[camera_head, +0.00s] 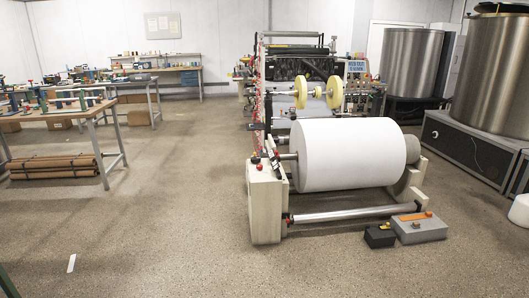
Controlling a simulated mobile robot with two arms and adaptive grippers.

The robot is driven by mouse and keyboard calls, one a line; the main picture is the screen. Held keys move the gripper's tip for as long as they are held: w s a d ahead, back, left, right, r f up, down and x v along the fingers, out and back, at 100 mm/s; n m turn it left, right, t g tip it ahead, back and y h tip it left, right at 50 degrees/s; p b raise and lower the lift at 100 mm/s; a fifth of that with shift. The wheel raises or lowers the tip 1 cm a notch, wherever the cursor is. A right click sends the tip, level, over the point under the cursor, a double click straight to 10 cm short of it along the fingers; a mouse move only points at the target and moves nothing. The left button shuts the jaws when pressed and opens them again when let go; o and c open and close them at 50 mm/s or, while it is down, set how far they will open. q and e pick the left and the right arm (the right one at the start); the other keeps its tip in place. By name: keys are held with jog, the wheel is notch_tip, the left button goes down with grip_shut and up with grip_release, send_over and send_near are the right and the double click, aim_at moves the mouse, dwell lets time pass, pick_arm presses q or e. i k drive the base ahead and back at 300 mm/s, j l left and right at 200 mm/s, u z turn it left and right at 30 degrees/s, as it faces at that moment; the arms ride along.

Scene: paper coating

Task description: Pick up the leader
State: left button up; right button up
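I cannot tell for certain which thing is the leader. A large white paper roll (350,154) lies on its side in an unwind stand (264,208) at the centre right. I make out no loose paper end hanging from it. A small white strip (71,263) lies flat on the floor at the lower left. Neither of my grippers is in view.
A coating machine (300,70) stands behind the roll. A grey box (419,229) and a black box (380,237) are on the floor at its front right. Workbenches (62,116) line the left. Large metal drums (411,62) stand right. The left-centre floor is clear.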

aim_at(428, 214)
jog(key=i+j+z, duration=0.15)
jog(key=i, duration=0.6)
jog(key=i+j+z, duration=0.15)
jog(key=i, duration=0.6)
jog(key=i+l, duration=0.15)
jog(key=i, duration=0.65)
